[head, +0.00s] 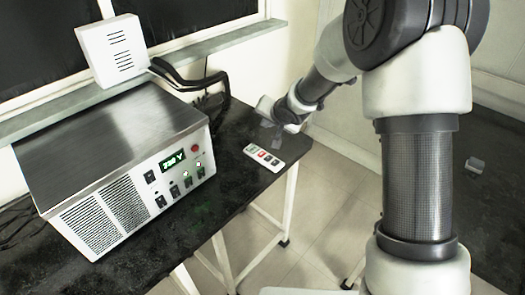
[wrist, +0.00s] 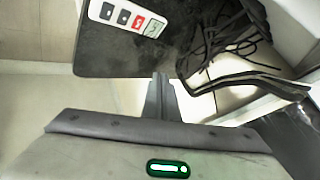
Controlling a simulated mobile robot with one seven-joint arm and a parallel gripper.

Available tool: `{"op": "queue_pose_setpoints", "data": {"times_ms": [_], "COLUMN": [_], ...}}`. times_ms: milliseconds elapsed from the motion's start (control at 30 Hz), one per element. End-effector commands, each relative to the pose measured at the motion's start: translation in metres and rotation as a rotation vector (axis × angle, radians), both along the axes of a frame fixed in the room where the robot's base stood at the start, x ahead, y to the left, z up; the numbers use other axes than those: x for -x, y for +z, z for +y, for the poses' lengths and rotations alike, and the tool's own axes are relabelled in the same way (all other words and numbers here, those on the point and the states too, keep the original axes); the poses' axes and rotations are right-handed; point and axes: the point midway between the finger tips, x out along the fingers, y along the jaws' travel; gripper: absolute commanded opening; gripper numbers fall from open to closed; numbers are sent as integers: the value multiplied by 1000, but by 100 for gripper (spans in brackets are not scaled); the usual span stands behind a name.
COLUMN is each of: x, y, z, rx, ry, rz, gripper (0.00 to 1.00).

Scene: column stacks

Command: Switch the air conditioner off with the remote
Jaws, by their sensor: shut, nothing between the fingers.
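The remote (head: 264,157) is white with dark and red buttons and lies flat near the right end of the black table. In the wrist view it shows at the top left (wrist: 128,17), partly cut off by the frame edge. My gripper (wrist: 161,78) is shut and empty, its fingers together. In the head view my gripper (head: 273,122) is over the table's far right corner, beyond the remote and apart from it. A metal box (head: 120,135) with a lit green display and a white slatted box (head: 113,48) stand left; I cannot tell which is the air conditioner.
Dark cables and a black hose (head: 185,78) lie behind the metal box, close to my gripper's side of the table. The black table (head: 235,185) is clear around the remote.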

Motion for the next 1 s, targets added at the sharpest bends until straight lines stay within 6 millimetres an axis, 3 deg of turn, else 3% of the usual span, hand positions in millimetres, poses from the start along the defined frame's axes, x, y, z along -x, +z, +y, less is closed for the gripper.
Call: {"op": "queue_pose_setpoints", "data": {"times_ms": [133,667,1000], "x": [-2,-2,-2], "y": [-16,-23,-63], "z": [11,12,12], "rx": [-33,-37,-36], "ry": [8,9,10], "rz": [11,12,12], "gripper": [0,0,0]}}
